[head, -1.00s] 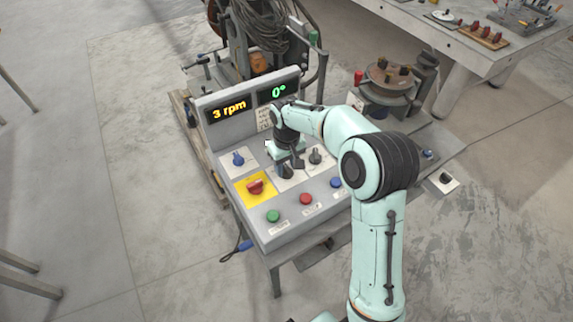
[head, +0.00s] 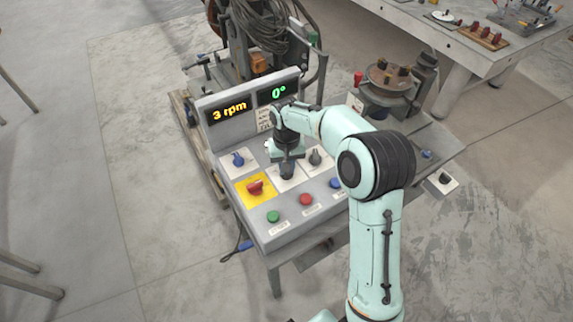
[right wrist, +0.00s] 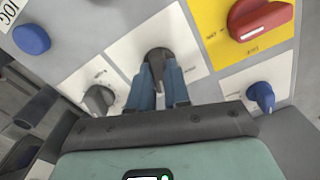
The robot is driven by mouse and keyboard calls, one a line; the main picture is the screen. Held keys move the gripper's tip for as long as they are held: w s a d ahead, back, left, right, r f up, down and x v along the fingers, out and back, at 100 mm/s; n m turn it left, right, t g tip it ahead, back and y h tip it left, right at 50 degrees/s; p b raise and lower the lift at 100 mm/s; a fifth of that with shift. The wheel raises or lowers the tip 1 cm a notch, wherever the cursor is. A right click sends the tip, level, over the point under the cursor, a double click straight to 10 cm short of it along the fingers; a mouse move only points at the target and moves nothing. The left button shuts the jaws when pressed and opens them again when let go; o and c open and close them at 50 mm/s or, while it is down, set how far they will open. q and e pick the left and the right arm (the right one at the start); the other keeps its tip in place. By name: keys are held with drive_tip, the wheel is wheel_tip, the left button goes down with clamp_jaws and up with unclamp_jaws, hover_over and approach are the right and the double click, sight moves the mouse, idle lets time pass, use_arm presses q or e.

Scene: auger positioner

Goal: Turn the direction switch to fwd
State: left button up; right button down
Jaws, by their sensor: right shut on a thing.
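The control panel (head: 250,205) carries several knobs and buttons. A dark switch knob (right wrist: 156,56) stands on a white plate in the middle of it. Its label cannot be read, so I cannot confirm its fwd mark. My right gripper (right wrist: 160,80) comes down onto this knob, with one blue-grey finger on each side, shut on it. My left gripper is not in view.
Close by are a blue knob (head: 238,159), a red knob on a yellow plate (head: 255,187), and a grey knob (head: 315,157). Green (head: 273,216), red (head: 306,200) and blue (head: 335,183) buttons line the front. The displays (head: 228,111) read 3 rpm and 0°.

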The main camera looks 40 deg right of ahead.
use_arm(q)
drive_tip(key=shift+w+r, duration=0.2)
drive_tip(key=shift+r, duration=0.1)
use_arm(e)
drive_tip(key=m, duration=0.4)
drive_tip(key=shift+m, duration=0.4)
drive_tip(key=c, duration=1.1)
unclamp_jaws()
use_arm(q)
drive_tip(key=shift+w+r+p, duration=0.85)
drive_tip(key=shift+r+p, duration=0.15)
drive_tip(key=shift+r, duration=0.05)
use_arm(e)
wheel_tip(320, 180, up, 13)
drive_tip(key=shift+r, duration=0.2)
